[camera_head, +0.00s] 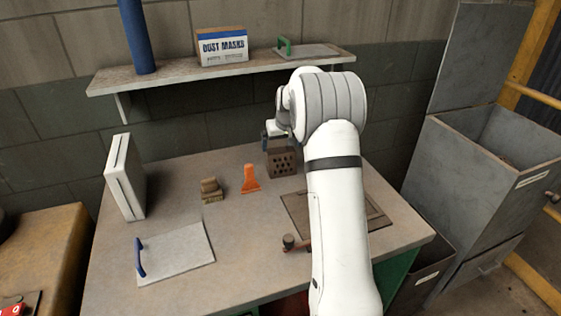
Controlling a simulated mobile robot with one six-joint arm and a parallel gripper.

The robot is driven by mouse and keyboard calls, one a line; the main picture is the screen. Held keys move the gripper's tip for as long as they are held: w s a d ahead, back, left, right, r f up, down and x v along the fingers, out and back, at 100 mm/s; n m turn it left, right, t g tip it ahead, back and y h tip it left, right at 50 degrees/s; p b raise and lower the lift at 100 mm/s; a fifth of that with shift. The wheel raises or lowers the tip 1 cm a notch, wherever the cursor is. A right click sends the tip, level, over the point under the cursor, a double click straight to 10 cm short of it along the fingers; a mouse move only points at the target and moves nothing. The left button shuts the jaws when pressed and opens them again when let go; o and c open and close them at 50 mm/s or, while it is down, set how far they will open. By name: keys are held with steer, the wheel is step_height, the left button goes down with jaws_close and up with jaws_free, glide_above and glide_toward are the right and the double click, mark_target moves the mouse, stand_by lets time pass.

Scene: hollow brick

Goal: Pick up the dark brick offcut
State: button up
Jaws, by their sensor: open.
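The dark brick offcut (282,163) is a brown block with rows of round holes in its front face. My gripper (269,137) is open, just above the top left of the brick, and looks empty. My wrist hides part of the gripper, and my arm covers the bench to the right of the brick. I cannot tell how far the fingers are from the brick.
A brown board (297,211) and a hammer-like tool (291,243) lie in front. A shelf (170,80) hangs behind.

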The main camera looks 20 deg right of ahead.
mark_target(281, 151)
steer(key=x, duration=0.2)
steer(key=p+x, duration=0.1)
steer(key=x, duration=0.4)
steer(key=shift+s+f, duration=0.25)
steer(key=shift+f, duration=0.1)
steer(key=c, duration=0.9)
steer(key=shift+c, duration=0.5)
steer(key=shift+r, duration=0.1)
steer(key=shift+r, duration=0.15)
step_height(281, 151, up, 10)
steer(key=shift+f+b, duration=0.2)
steer(key=shift+b, duration=0.2)
steer(key=shift+r, duration=0.1)
